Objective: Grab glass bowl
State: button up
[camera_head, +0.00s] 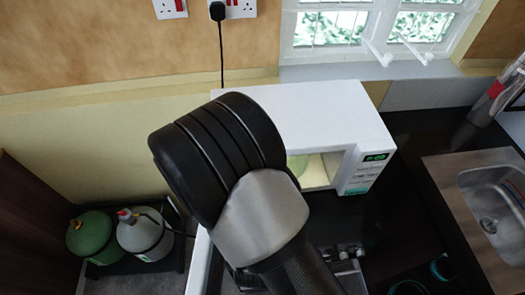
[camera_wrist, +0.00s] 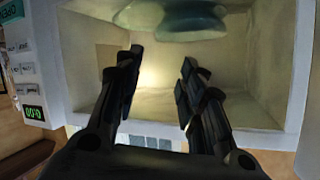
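The glass bowl (camera_wrist: 180,18) is a blue-green, see-through shape at the top of the wrist view, inside the white microwave (camera_wrist: 265,75). Its upper part is cut off by the frame edge. In the head view a pale green round piece (camera_head: 297,164), likely the bowl, shows in the microwave opening, mostly hidden by my arm. My gripper (camera_wrist: 160,64) is open, with its two dark fingers apart and nothing between them. The fingers point into the lit microwave cavity, and the bowl appears beyond the fingertips, apart from them. The gripper fingers are hidden in the head view.
The microwave's walls surround the opening closely, and its panel with a green display (camera_head: 375,157) is on the right in the head view. A sink (camera_head: 492,205) lies at right. Green (camera_head: 90,236) and grey-white (camera_head: 140,235) gas cylinders stand at lower left.

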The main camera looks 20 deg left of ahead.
jog(key=b+x, duration=1.1)
jog(key=b, duration=0.1)
jog(key=shift+w, duration=0.2)
jog(key=b+x, duration=0.1)
jog(key=x, duration=0.4)
jog(key=shift+w+a+f, duration=0.1)
jog(key=shift+w+f, duration=0.05)
jog(key=shift+w, duration=0.15)
jog(key=shift+c, duration=0.4)
grip_shut()
